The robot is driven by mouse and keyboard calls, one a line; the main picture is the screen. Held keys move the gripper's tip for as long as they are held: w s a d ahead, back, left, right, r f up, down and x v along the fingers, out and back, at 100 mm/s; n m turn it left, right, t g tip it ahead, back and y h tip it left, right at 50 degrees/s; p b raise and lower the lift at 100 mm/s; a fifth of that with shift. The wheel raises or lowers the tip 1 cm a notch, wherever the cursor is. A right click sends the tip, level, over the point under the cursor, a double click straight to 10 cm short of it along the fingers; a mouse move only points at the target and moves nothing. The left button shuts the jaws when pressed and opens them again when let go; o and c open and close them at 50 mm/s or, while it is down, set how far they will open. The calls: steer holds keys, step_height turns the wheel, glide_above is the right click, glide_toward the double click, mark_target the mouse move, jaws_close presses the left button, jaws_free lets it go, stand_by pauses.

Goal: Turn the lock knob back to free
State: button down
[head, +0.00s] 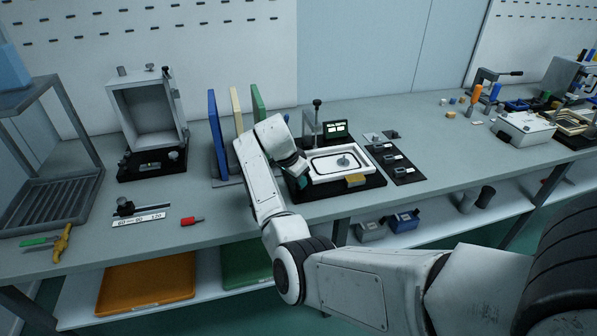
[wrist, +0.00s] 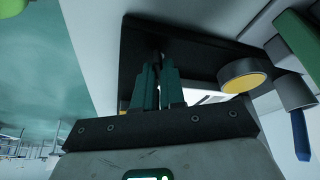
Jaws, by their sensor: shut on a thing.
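The panel fixture has a black base (head: 345,192) and a white frame (head: 318,173) with a pale panel and a small grey round part inside. My gripper (head: 302,182) is at the fixture's left edge, its green-blue fingers low beside the base. In the wrist view, the fingers (wrist: 157,78) are close together on a small dark piece, which I take to be the lock knob (wrist: 158,56), against the black base. The knob is mostly hidden by the fingers, and its turn angle cannot be read. In the head view, my wrist hides it.
Upright blue (head: 217,135), cream and green boards stand to the left.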

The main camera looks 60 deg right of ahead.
steer(key=n+p, duration=0.1)
steer(key=n, duration=0.1)
steer(key=n+t+p, duration=0.1)
steer(key=p, duration=0.1)
steer(key=shift+s+r+n+t, duration=0.15)
steer(key=shift+r+n+t, duration=0.15)
steer(key=shift+n, duration=0.1)
steer(key=n+t+p, duration=0.1)
steer(key=n+p, duration=0.2)
steer(key=shift+n+p, duration=0.3)
steer(key=shift+s+d+f+n+t+y+p, duration=0.15)
steer(key=shift+n+t+p, duration=0.4)
steer(key=shift+n+p, duration=0.55)
steer(key=shift+w+a+f+n+t+y+p, duration=0.1)
steer(key=shift+n+t+y+p, duration=0.35)
steer(key=shift+n, duration=1.05)
steer(key=c, duration=1.2)
jaws_free()
steer(key=shift+s, duration=0.1)
steer(key=v, duration=1)
steer(key=shift+s+a+r, duration=0.15)
steer(key=shift+a+r, duration=0.1)
